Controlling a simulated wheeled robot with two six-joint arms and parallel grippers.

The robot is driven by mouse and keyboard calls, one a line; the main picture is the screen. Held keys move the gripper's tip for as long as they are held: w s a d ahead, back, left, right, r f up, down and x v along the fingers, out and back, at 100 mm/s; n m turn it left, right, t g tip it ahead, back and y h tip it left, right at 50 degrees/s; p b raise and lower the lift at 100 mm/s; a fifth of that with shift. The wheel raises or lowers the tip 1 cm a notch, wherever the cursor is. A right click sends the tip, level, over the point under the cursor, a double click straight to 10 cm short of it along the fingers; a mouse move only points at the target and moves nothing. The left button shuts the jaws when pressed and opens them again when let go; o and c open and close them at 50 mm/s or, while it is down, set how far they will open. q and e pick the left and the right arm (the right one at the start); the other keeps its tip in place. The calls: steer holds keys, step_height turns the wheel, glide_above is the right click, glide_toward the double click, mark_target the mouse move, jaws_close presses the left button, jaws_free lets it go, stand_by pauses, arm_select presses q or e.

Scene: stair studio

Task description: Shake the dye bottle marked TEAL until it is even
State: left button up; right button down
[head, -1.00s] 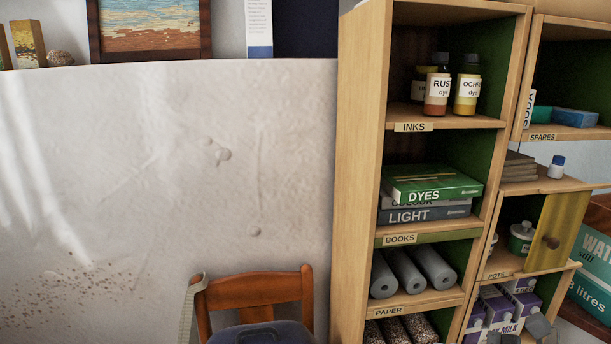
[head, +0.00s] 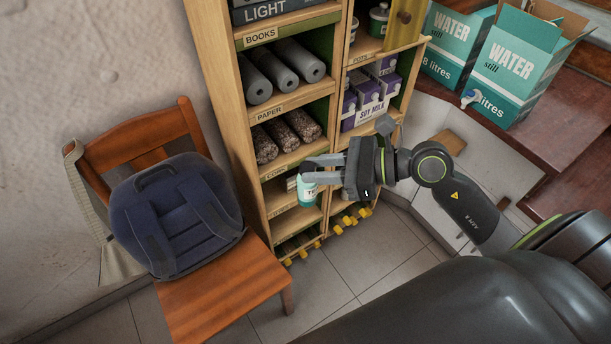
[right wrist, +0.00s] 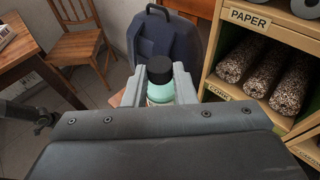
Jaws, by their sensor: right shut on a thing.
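The teal dye bottle (head: 307,192) is held out in front of the shelf unit in the head view. The letters "TE" show on its white label, and its upper part is hidden by the fingers. My right gripper (head: 316,174) is shut on it. In the right wrist view, the bottle (right wrist: 160,92) stands between the two grey fingers (right wrist: 160,88), with its black cap (right wrist: 159,69) on and pale teal liquid showing. I cannot tell how even the dye is. My left gripper is in neither current view.
The shelf unit (head: 216,115) stands close behind the bottle. A wooden chair (head: 222,290) with a blue backpack (head: 172,215) is left of it. Water boxes (head: 520,70) stand on a reddish-brown surface at upper right. Tiled floor (head: 345,270) below is clear.

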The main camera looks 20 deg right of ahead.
step_height(320, 180, up, 14)
step_height(320, 180, down, 14)
steer(key=shift+f, duration=0.1)
step_height(320, 180, up, 14)
step_height(320, 180, down, 14)
stand_by(3.1)
